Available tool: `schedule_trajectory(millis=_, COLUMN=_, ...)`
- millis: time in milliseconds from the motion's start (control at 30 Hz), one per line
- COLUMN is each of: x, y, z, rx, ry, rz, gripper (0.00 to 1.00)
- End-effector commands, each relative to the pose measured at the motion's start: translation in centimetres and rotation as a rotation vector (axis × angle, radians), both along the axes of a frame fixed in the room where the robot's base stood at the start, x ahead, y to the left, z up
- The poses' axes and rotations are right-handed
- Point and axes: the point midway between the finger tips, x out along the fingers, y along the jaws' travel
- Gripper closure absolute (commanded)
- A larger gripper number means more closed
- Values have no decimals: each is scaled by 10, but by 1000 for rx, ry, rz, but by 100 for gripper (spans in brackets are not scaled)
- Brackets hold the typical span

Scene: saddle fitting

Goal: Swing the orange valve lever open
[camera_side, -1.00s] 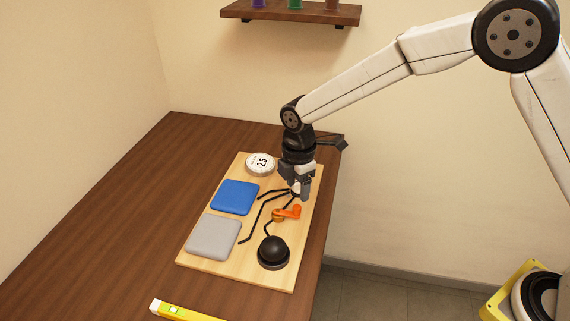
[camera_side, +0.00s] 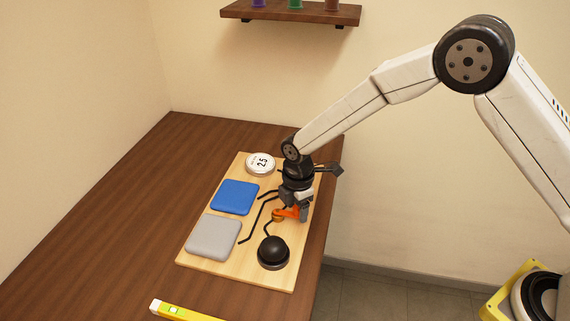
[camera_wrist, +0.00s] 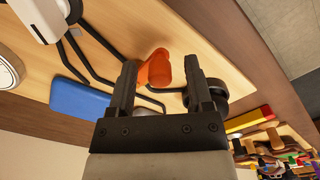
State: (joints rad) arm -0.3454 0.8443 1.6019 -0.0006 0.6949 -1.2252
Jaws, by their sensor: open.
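The orange valve lever (camera_side: 283,214) is mounted on the light wooden board (camera_side: 206,258), between the blue pad and the black dome. My gripper (camera_side: 294,212) is low over the board at the lever's right end and partly hides it in the side view. In the wrist view the orange lever (camera_wrist: 155,68) shows between and just beyond the two open fingers of my gripper (camera_wrist: 160,72). I cannot tell whether a finger touches it.
A black dome (camera_side: 273,251) stands close in front of the lever. A blue pad (camera_side: 235,197), a grey pad (camera_side: 213,236) and a round white gauge (camera_side: 261,163) lie on the board. Black lines (camera_side: 252,222) run across it. A yellow level (camera_side: 185,311) lies at the table's front.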

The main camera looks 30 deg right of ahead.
Motion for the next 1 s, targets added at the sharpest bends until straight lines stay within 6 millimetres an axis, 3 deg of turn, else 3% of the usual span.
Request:
schedule_trajectory(millis=33, x=0, y=0, z=0, rx=0, ry=0, rz=0, gripper=35)
schedule_trajectory(millis=233, x=0, y=0, z=0, rx=0, ry=0, rz=0, gripper=98)
schedule_trajectory(millis=667, x=-1, y=1, z=1, rx=0, ry=0, rz=-31, gripper=100)
schedule_trajectory(millis=1000, x=-6, y=8, z=1, rx=1, ry=0, rz=-203, gripper=100)
